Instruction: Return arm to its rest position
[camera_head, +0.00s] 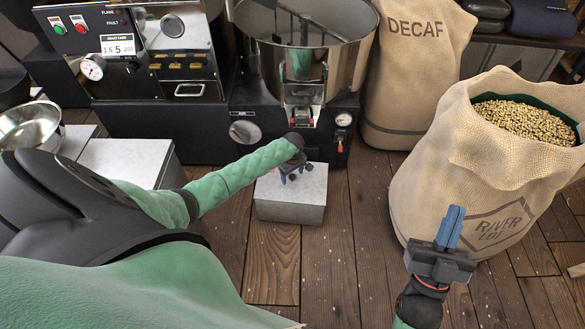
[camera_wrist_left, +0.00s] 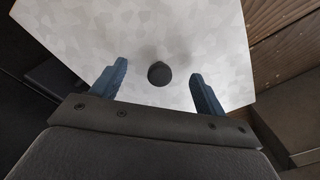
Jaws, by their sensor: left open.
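My left arm, in a green sleeve, reaches from the left across the middle of the head view. My left gripper (camera_head: 295,174) is over a pale grey block (camera_head: 290,209) on the floor. In the left wrist view its two blue fingers (camera_wrist_left: 160,88) are wide apart. A small dark round piece (camera_wrist_left: 159,73) shows between and beyond them against the block's pale top, touching neither finger. My right gripper (camera_head: 454,218) is at the lower right, in front of a burlap sack, its blue fingers together with nothing visible between them.
The roaster's steel drum (camera_head: 305,58) and control panel (camera_head: 92,30) stand behind the block. An open burlap sack of beans (camera_head: 430,165) is at right, a DECAF sack (camera_head: 415,60) behind. A metal bowl (camera_head: 28,127) is at left. Wooden floor is clear at lower middle.

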